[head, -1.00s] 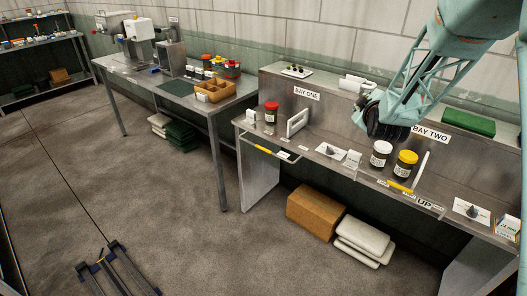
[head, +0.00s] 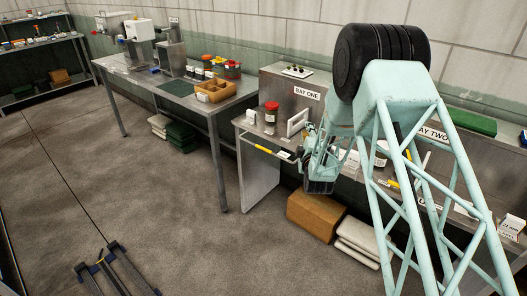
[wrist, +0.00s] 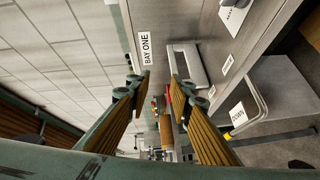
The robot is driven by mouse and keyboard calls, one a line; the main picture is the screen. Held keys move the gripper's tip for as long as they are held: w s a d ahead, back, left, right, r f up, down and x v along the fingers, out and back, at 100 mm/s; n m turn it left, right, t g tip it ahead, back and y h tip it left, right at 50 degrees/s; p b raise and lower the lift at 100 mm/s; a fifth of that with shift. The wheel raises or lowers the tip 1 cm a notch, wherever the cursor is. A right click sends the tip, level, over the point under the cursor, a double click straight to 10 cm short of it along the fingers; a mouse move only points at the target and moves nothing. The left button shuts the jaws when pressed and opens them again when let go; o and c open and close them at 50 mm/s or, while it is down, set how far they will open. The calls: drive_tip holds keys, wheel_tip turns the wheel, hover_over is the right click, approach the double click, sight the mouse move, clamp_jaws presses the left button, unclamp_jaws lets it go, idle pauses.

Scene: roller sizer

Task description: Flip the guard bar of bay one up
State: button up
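The bay one guard bar (head: 263,148) is a thin metal bar with a yellow grip, sticking out low from the bench front below the BAY ONE sign (head: 307,94). In the wrist view the bar (wrist: 262,104) shows at the right, with its yellow part and a DOWN label (wrist: 238,115) beside it. My gripper (head: 310,160) is near the right end of bay one, partly hidden by my own arm. In the wrist view my gripper (wrist: 161,82) has its two fingers well apart with nothing held; the bar is off to their right, not between them.
A red-lidded jar (head: 271,112) and a white upright handle-shaped frame (head: 297,122) stand on the bay one bench. Bay two (head: 433,133) is mostly behind my arm. A cardboard box (head: 314,214) lies under the bench. Floor in front of bay one is clear.

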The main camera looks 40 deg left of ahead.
drive_tip(key=s+a+f+n+y, duration=0.25)
drive_tip(key=s+a+f, duration=0.35)
drive_tip(key=f, duration=0.3)
drive_tip(key=n+y, duration=0.1)
drive_tip(key=n, duration=0.2)
approach(264, 149)
drive_tip(key=shift+b+v, duration=0.4)
drive_tip(key=shift+v, duration=1.35)
drive_tip(key=shift+w+f, duration=0.1)
drive_tip(key=shift+f, duration=0.05)
drive_tip(key=shift+b+x, duration=1.1)
drive_tip(key=shift+x, duration=5.75)
drive_tip(key=shift+a+f, duration=0.1)
drive_tip(key=shift+f, duration=0.05)
drive_tip(key=shift+c, duration=0.7)
clamp_jaws()
